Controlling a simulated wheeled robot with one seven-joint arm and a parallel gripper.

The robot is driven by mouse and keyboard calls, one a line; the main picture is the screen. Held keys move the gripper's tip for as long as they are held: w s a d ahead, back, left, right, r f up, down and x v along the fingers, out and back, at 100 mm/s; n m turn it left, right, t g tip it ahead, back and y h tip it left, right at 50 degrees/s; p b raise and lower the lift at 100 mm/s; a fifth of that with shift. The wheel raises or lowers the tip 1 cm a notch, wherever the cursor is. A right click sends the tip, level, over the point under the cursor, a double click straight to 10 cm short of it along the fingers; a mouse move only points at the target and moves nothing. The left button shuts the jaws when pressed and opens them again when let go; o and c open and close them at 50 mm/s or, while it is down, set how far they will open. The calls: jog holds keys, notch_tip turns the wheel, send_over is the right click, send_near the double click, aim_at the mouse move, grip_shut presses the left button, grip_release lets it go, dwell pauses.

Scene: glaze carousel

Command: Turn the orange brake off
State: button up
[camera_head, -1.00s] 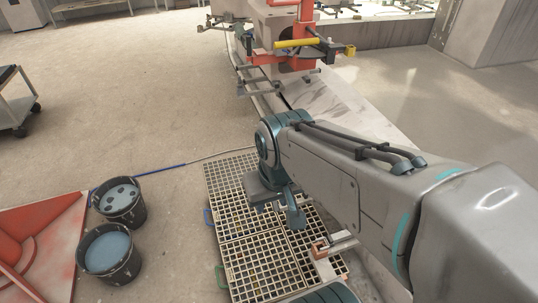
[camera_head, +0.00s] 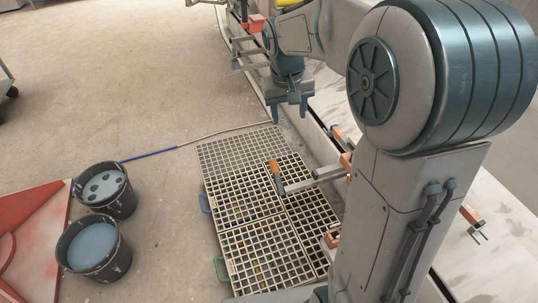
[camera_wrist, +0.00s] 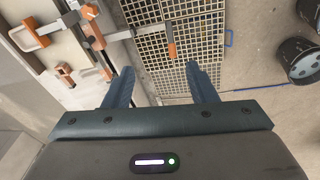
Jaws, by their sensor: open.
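A grey bar with an orange grip (camera_head: 275,167) at its end sticks out over the floor grating from the white-grey structure. The same orange grip shows in the wrist view (camera_wrist: 171,38), hanging ahead of my fingertips. Further orange parts (camera_wrist: 62,74) sit on the structure to the left in the wrist view; I cannot tell for certain which orange part is the brake. My gripper (camera_head: 290,112) points down, open and empty, above the far end of the grating, apart from the orange grip. Its two fingers also show in the wrist view (camera_wrist: 160,82), with nothing between them.
The floor grating (camera_head: 225,150) lies beside the structure. Two buckets (camera_head: 93,248) (camera_head: 106,188) of grey-blue liquid stand at left, next to a red panel (camera_head: 25,235). A blue hose (camera_head: 150,155) crosses the floor. Open floor lies at upper left.

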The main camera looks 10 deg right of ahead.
jog(key=w+a+f+b, duration=0.1)
jog(key=w+f+b, duration=0.7)
jog(key=w+f, duration=0.65)
jog(key=g+h+b, duration=0.1)
jog(key=g+b, duration=0.1)
jog(key=b, duration=0.6)
send_near(275, 167)
jog(key=f+b, duration=0.1)
jog(key=f, duration=0.3)
jog(key=d+f+b, duration=0.1)
jog(key=f+b, duration=0.1)
jog(key=f, duration=0.2)
jog(key=w+d+f+b, duration=0.1)
jog(key=f, duration=0.3)
jog(key=shift+w+f, duration=0.15)
grip_shut()
jog(key=shift+t, duration=0.3)
